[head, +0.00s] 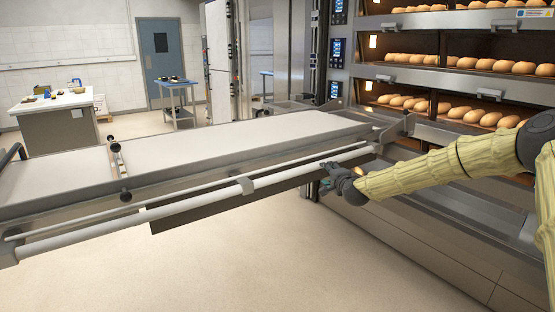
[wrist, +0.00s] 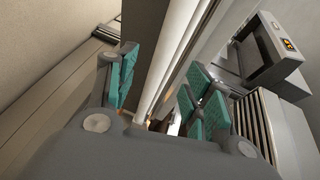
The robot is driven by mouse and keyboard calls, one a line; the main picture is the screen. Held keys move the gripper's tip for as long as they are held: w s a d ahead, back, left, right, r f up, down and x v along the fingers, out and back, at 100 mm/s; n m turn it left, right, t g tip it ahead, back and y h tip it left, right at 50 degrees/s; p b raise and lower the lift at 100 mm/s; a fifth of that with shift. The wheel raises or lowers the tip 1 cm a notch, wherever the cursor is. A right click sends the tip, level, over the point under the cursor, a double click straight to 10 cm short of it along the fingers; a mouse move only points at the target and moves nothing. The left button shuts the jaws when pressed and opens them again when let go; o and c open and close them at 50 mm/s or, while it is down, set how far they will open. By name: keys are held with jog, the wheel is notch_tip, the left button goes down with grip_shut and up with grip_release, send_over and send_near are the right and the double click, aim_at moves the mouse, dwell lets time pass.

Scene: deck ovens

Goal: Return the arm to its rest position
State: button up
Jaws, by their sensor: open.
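My gripper (head: 333,180) is at the end of my yellow-sleeved arm, which reaches in from the right in the head view. It is near the white front bar (head: 215,194) of the oven loader (head: 190,160), close to the bar's right end. In the wrist view my gripper (wrist: 162,90) has its green finger pads wide apart. The white bar (wrist: 178,65) shows in the gap between and beyond them. I see nothing gripped. I cannot tell whether a finger touches the bar.
The deck oven (head: 450,75) with several rows of bread stands at the right, close to my arm. The long loader bed crosses the middle. A work table (head: 55,120) and a blue trolley (head: 178,95) stand at the back left. The floor (head: 250,265) in front is clear.

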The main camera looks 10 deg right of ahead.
jog(key=s+a+f+n+g+y+p, duration=0.1)
jog(key=s+a+f+n+g, duration=0.1)
jog(key=s+a+f, duration=0.45)
jog(key=s+a+f+n+g+p, duration=0.1)
jog(key=s+a+f+n, duration=0.15)
jog(key=f, duration=0.75)
jog(key=s+a+f+n+g+p, duration=0.1)
jog(key=s+a+f+n+g, duration=0.2)
jog(key=s+f, duration=0.9)
jog(key=s+a+f+n+g+p, duration=0.1)
jog(key=s+a+f+n+g, duration=0.2)
jog(key=s+f, duration=0.85)
jog(key=s+d+n+g+h+p, duration=0.1)
jog(key=s+d+n+g, duration=0.1)
jog(key=s, duration=1.7)
jog(key=s+d+r+n+g+h+p, duration=0.1)
jog(key=s+d+n+g, duration=0.1)
jog(key=s, duration=1.8)
jog(key=n+g, duration=0.1)
jog(key=g, duration=0.1)
jog(key=shift+d+g, duration=0.15)
jog(key=shift+g, duration=0.25)
jog(key=shift+n, duration=0.25)
